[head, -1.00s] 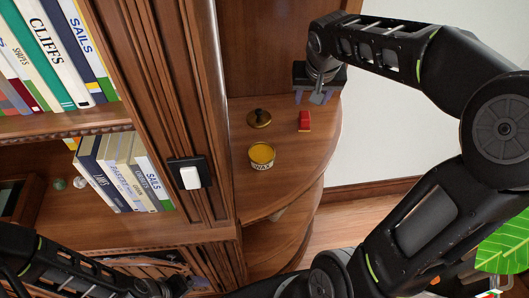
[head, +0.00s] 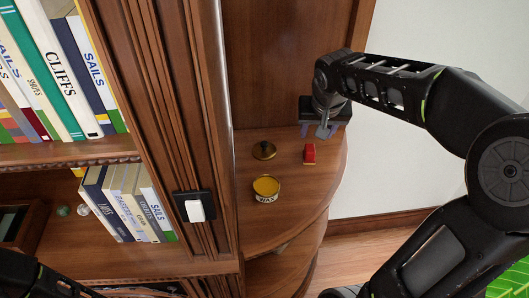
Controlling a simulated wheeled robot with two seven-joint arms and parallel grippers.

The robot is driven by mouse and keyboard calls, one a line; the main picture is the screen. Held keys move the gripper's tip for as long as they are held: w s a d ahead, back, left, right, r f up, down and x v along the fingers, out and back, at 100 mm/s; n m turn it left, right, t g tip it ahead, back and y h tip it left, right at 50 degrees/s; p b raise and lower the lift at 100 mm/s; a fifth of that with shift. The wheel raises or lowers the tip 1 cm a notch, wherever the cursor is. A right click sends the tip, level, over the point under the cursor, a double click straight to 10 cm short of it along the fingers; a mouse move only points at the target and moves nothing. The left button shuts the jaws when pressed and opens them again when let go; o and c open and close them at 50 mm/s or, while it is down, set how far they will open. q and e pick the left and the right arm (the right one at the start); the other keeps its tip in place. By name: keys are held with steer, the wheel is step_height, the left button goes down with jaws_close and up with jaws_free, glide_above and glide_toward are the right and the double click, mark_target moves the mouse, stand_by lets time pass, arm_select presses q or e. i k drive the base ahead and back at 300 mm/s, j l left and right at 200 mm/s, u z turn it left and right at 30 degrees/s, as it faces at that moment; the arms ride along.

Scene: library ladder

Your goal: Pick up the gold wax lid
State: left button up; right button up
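A small red block (head: 309,154) sits on the shelf right of the lid, close below my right gripper. A fluted wooden post with a white switch (head: 196,210) borders the shelf on the left. Books (head: 125,200) fill the shelves further left. The shelf's front is clear.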

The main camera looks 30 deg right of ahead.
mark_target(263, 150)
steer(key=l+u, duration=0.4)
steer(key=k+l+u, duration=0.1)
steer(key=l+u, duration=0.25)
steer(key=k+l+u, duration=0.15)
steer(key=l+u, duration=0.25)
